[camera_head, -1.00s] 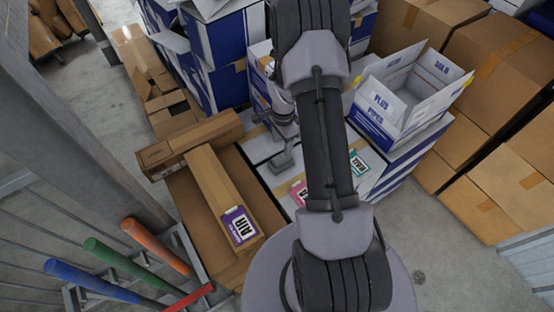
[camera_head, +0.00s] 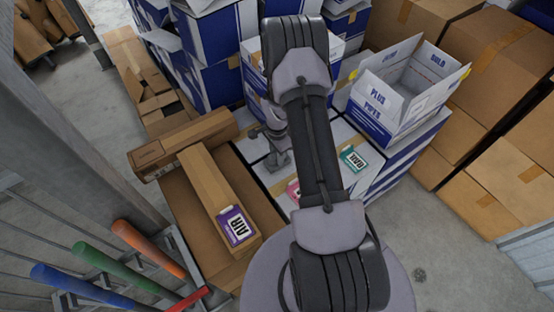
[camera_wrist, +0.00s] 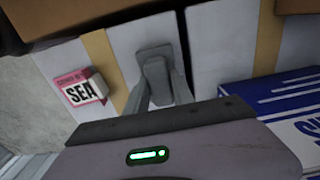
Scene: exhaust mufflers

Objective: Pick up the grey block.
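In the wrist view, a plain grey piece (camera_wrist: 155,72), which looks like the grey block, stands over pale box tops. My gripper (camera_wrist: 159,90) has its two grey fingers on either side of its lower part. Finger and block are nearly the same grey, so I cannot tell whether the fingers touch it. In the head view, my gripper (camera_head: 278,150) points down at the white-topped boxes, left of my forearm. The block cannot be told apart from the gripper there.
A pink SEA box (camera_wrist: 81,88) lies left of the fingers. A teal-labelled box (camera_head: 352,158) lies right of my forearm. An open PLUS PIPES carton (camera_head: 395,100) stands at right. A long carton with a purple AIR label (camera_head: 237,227) lies at left. Coloured pipes (camera_head: 100,268) are at lower left.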

